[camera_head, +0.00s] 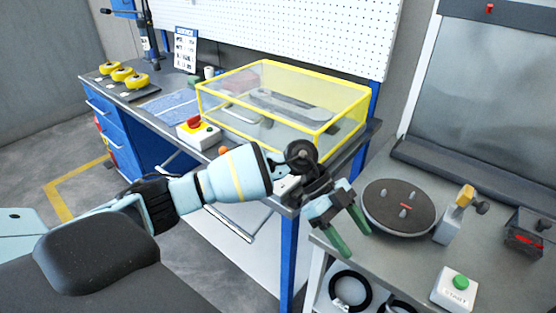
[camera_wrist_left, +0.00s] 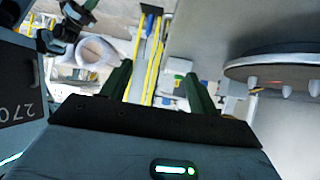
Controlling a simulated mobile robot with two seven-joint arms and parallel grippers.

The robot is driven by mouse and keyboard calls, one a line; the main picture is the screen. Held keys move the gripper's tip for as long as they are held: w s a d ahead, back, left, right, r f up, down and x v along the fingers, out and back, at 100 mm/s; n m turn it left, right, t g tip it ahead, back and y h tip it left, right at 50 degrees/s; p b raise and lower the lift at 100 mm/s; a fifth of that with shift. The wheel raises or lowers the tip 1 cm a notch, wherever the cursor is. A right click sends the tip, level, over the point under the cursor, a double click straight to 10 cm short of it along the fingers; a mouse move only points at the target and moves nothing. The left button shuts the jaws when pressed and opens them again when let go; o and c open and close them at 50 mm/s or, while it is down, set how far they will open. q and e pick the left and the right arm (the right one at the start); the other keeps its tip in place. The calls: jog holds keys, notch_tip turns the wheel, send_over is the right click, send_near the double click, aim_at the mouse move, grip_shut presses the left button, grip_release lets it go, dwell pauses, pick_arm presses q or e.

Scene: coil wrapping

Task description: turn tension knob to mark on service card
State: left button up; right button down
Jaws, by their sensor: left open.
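My left gripper (camera_head: 350,232) is open and empty, its green fingers pointing down beside the round turntable, over the front edge of the grey right-hand table. Its two spread fingers also show in the left wrist view (camera_wrist_left: 157,88), with nothing between them. A small post with a yellow top (camera_head: 462,196) stands right of the turntable and carries a dark knob (camera_head: 482,207). A dark box with a red part (camera_head: 524,240) at the far right has another dark knob (camera_head: 544,224). I cannot tell which is the tension knob. A white printed card (camera_head: 186,48) stands at the back of the workbench.
The dark turntable (camera_head: 385,220) has small pegs; it also shows in the left wrist view (camera_wrist_left: 285,62). A green-button box (camera_head: 456,288) sits at the front right. Black rings (camera_head: 350,290) lie below.

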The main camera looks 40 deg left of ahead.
pick_arm(q)
jog(key=w+a+r+n+y, duration=0.2)
jog(key=a+r+n+y, duration=0.1)
jog(key=a, duration=0.5)
jog(key=w+a+r+n+t+y, duration=0.1)
jog(key=w+a+r+n+y, duration=0.1)
jog(key=a, duration=0.6)
jog(key=w+a+r+n+t+y+b, duration=0.1)
jog(key=w+a+r+n+y, duration=0.2)
jog(key=a+r+y, duration=0.2)
jog(key=shift+w+a+r+n+y, duration=0.15)
jog(key=shift+a+r, duration=0.3)
jog(key=shift+a, duration=0.35)
jog(key=shift+w+a+r+n+y, duration=0.15)
jog(key=shift+a+r, duration=0.25)
jog(key=shift+a, duration=0.4)
jog(key=shift+s+f, duration=0.1)
jog(key=shift+f, duration=3.8)
pick_arm(e)
jog(key=shift+s+a+f, duration=0.1)
jog(key=shift+s+f, duration=0.4)
jog(key=shift+f, duration=0.3)
